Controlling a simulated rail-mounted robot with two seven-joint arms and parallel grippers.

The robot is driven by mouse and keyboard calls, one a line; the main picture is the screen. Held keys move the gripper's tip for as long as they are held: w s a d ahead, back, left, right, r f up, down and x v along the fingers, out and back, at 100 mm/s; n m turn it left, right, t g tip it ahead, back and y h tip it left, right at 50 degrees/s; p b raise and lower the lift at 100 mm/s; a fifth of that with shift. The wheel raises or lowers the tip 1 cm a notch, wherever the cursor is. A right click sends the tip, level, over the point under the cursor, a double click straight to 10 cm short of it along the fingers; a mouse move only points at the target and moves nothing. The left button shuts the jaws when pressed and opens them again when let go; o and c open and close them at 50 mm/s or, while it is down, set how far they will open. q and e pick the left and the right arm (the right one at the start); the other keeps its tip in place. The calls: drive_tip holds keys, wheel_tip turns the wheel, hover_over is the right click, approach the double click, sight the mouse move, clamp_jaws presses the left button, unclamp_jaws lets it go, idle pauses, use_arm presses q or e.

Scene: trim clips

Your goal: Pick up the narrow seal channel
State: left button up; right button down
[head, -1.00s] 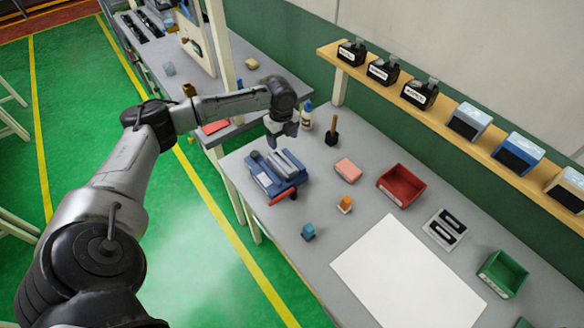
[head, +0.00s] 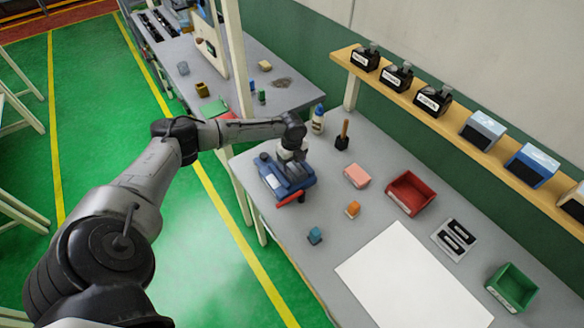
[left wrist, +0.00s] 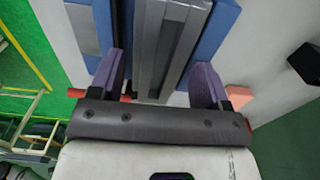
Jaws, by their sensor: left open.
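A blue vise-like fixture (head: 270,180) with a red handle (head: 291,198) stands at the left end of the workbench. In the left wrist view, a long grey ridged channel (left wrist: 170,35) lies between blue blocks (left wrist: 215,30), with a lighter grey strip (left wrist: 84,28) to its left. Which grey piece is the narrow seal channel I cannot tell for sure. My left gripper (head: 292,158) is down at the top of the fixture. In the wrist view its purple fingers (left wrist: 160,66) are open, one on each side of the ridged channel, with visible gaps. My right gripper is out of view.
A pink block (head: 356,175), an orange piece (head: 353,209) and a small blue piece (head: 315,236) lie right of the fixture. A bottle (head: 318,120) and a wooden-handled tool (head: 343,137) stand behind. A red bin (head: 410,193) and white sheet (head: 410,285) are further right.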

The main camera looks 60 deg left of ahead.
use_arm(q)
drive_tip(key=shift+f, duration=0.2)
drive_tip(key=shift+c, duration=0.3)
drive_tip(key=c, duration=1.1)
drive_tip(key=shift+r, duration=0.1)
